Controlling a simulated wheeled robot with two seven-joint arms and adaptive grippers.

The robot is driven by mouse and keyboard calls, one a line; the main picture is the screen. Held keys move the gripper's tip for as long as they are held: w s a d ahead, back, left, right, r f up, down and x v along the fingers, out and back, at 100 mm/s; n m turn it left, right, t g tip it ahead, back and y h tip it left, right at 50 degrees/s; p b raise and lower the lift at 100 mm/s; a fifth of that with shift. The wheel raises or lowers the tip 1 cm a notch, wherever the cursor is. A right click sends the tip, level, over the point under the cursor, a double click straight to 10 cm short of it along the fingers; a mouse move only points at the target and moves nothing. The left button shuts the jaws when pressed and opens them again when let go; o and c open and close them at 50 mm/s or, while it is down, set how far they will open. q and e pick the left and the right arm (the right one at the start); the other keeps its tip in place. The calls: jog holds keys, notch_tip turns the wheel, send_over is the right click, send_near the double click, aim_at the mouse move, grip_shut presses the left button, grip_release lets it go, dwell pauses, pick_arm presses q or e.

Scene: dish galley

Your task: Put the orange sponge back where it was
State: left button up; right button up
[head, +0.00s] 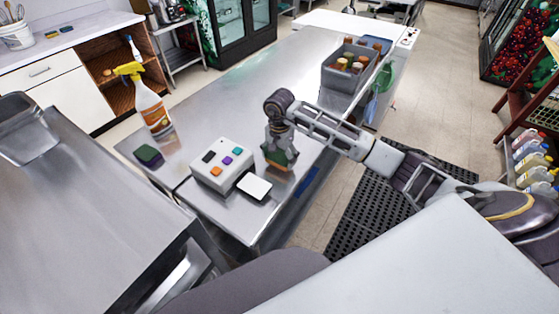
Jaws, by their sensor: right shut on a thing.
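My right gripper (277,148) reaches in from the right over the steel counter (235,105) and points down. It is shut on a small block with green and orange parts, which looks like the orange sponge (280,162). The fingers hide part of it, and I cannot tell whether it touches the counter. It is close to the counter's right edge, to the right of a grey box with coloured buttons (222,165). My left gripper is not in view.
A white pad (254,187) lies by the box. A dark green block (148,155) and a spray bottle (149,105) stand at the left. A grey bin (343,76) holds several bottles at the far end. The counter's middle is clear.

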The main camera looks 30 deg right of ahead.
notch_tip(320, 180, down, 2)
jog(key=shift+f, duration=0.1)
jog(key=shift+f, duration=0.15)
jog(key=o, duration=0.9)
jog(key=shift+o, duration=0.2)
